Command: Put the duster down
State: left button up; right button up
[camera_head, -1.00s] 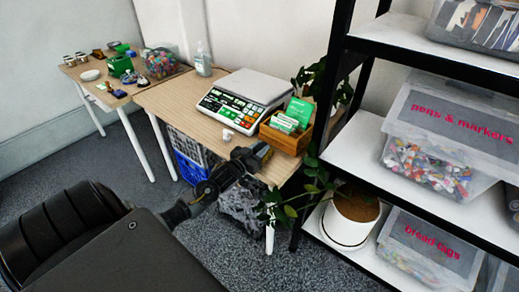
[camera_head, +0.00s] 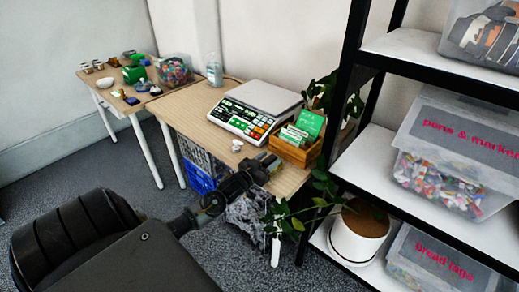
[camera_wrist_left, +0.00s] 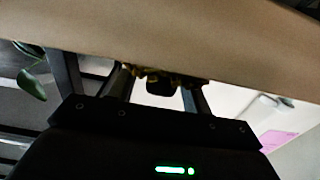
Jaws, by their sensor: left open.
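My left gripper (camera_head: 264,164) is at the front edge of the wooden table (camera_head: 190,112), in front of the wooden card box. In the left wrist view, its two fingers (camera_wrist_left: 158,86) stand apart below the tan tabletop edge. A small dark thing with a yellowish fringe (camera_wrist_left: 160,87) shows between the fingers. It may be part of the duster, but I cannot tell, nor whether it touches the fingers. I cannot clearly make out the duster in the head view. My right gripper is not in view.
A scale (camera_head: 256,108), a wooden card box (camera_head: 292,152) and a small white item (camera_head: 237,145) are on the table. A potted plant (camera_head: 358,232) and black-framed shelves (camera_head: 352,100) stand at the right. The table's front left is clear.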

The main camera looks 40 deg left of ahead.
pick_arm(q)
jog(key=s, duration=1.1)
jog(key=shift+s+d, duration=0.15)
jog(key=shift+s, duration=0.15)
jog(key=shift+f, duration=0.15)
jog(key=s+d+f+g, duration=0.1)
jog(key=s+f+g, duration=0.3)
jog(key=f, duration=0.8)
jog(key=s+d+f+g+y, duration=0.1)
jog(key=s+f+g, duration=0.1)
jog(key=s+f, duration=0.65)
jog(key=s+d+f+g, duration=0.1)
jog(key=s+f+g, duration=0.15)
jog(key=f, duration=1.25)
jog(key=s+d+f+m+g, duration=0.1)
jog(key=s+d+f+g, duration=0.1)
jog(key=s+f, duration=0.3)
jog(key=s+d+f+m+g, duration=0.1)
jog(key=s+d+f+g, duration=0.2)
jog(key=s, duration=0.8)
jog(key=s+d+f+g, duration=0.3)
jog(key=s+d+f, duration=0.2)
jog(key=s+f, duration=0.2)
jog(key=shift+s+d+m+h, duration=0.4)
jog(key=shift+s, duration=0.55)
jog(key=shift+g, duration=0.25)
